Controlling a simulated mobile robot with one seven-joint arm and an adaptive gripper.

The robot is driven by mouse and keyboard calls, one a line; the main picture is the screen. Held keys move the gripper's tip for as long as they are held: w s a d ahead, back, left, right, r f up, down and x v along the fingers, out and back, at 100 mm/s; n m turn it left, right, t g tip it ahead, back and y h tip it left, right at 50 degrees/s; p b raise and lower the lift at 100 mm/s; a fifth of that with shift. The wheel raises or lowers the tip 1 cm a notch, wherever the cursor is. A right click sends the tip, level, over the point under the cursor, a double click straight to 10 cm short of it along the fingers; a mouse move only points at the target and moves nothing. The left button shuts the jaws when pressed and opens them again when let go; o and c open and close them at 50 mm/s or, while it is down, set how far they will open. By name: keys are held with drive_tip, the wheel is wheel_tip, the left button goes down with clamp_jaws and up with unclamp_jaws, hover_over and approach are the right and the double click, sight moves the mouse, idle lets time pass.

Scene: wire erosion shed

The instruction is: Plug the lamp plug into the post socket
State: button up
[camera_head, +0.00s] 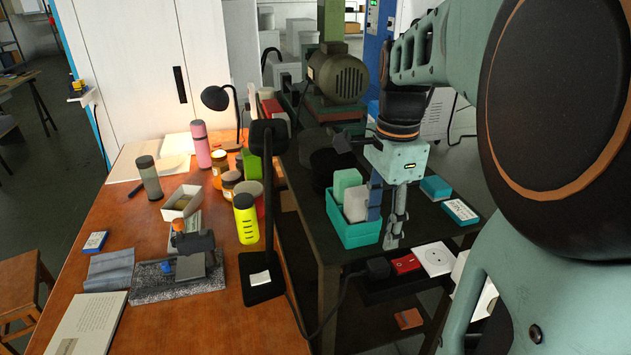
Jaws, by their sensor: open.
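A black lamp (268,205) stands on the orange table, its base carrying a white label. A dark cord runs from near its base over the table edge to a black block that looks like the lamp plug (378,268). Right of it, past a red switch-like piece (406,264), is a white plate with a round face, apparently the socket (435,259). Whether it is on a post I cannot tell. My gripper (393,242) is open and points down just above the red piece, apart from the plug as far as I can see. Nothing shows between its fingers.
A teal bin (354,235) with upright boxes stands on the dark table, close left of my gripper. Small teal boxes (459,211) lie to the right. A yellow bottle (245,218), jars and a second black lamp (217,98) crowd the orange table (190,327), whose front is clearer.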

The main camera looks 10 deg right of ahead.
drive_tip(key=shift+s+d, duration=0.1)
drive_tip(key=shift+d, duration=0.25)
hover_over(379, 263)
drive_tip(key=shift+f, duration=2.8)
drive_tip(key=shift+f+b, duration=0.4)
drive_tip(key=shift+f, duration=2.2)
drive_tip(key=shift+c, duration=0.2)
drive_tip(key=c, duration=1.1)
